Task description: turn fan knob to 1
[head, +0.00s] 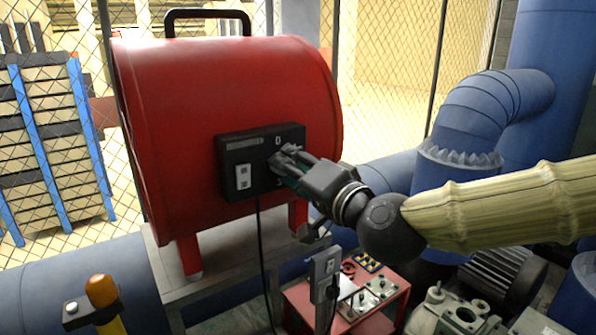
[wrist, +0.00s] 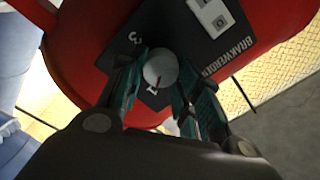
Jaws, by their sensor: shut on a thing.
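The fan knob (wrist: 161,68) is a round grey-white knob with a small red mark, on a black control panel (head: 236,152). The panel also shows in the wrist view (wrist: 190,40). It is fixed to the front of a red drum-shaped fan (head: 160,110). My gripper (head: 284,162) is at the right part of the panel and hides the knob in the head view. In the wrist view, my gripper (wrist: 160,85) has its fingers on both sides of the knob, shut on it. A "3" and part of another numeral show beside the knob.
A white switch (head: 243,176) sits on the panel's left. A black cable (head: 260,240) hangs below it. The fan stands on a grey table (head: 160,270). A red cart (head: 375,315) with parts stands below my arm. Blue pipes (head: 480,120) rise at right; a wire fence is behind.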

